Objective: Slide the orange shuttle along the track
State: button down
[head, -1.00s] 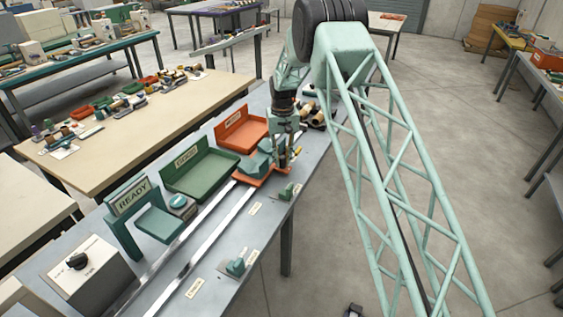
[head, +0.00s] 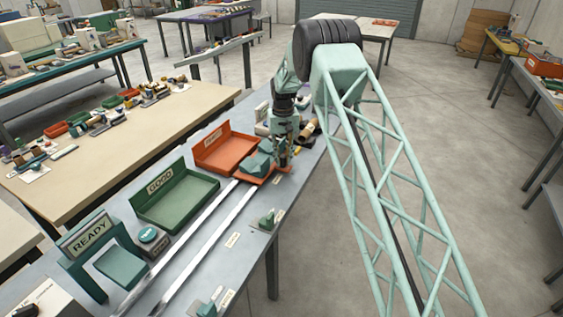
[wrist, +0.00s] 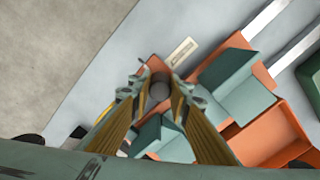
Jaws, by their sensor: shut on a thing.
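The orange shuttle (head: 256,181) sits on the two-rail track (head: 205,243), in front of the red-orange tray. It carries teal angled blocks (head: 258,163). My gripper (head: 284,162) is at the shuttle's right side, pointing down. In the wrist view my gripper (wrist: 160,82) is shut on a dark round post (wrist: 158,90) that stands by the shuttle's orange plate (wrist: 150,65). The teal blocks (wrist: 232,82) show just right of the fingers. My fingers hide part of the shuttle.
The red-orange tray (head: 222,165) and the green GOOD tray (head: 165,215) line the track's left side. The READY stand (head: 85,235) is nearer. A small green fixture (head: 267,219) stands right of the rails. Tan rolls (head: 307,130) lie beyond my gripper. The near rails are clear.

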jog(key=shift+w+d+r, duration=0.1)
jog(key=shift+w+d, duration=0.05)
jog(key=shift+w, duration=0.2)
jog(key=c, duration=2.4)
grip_release()
jog(key=shift+w+d, duration=0.1)
jog(key=shift+d, duration=0.05)
notch_tip(320, 180, up, 11)
jog(key=shift+r, duration=0.45)
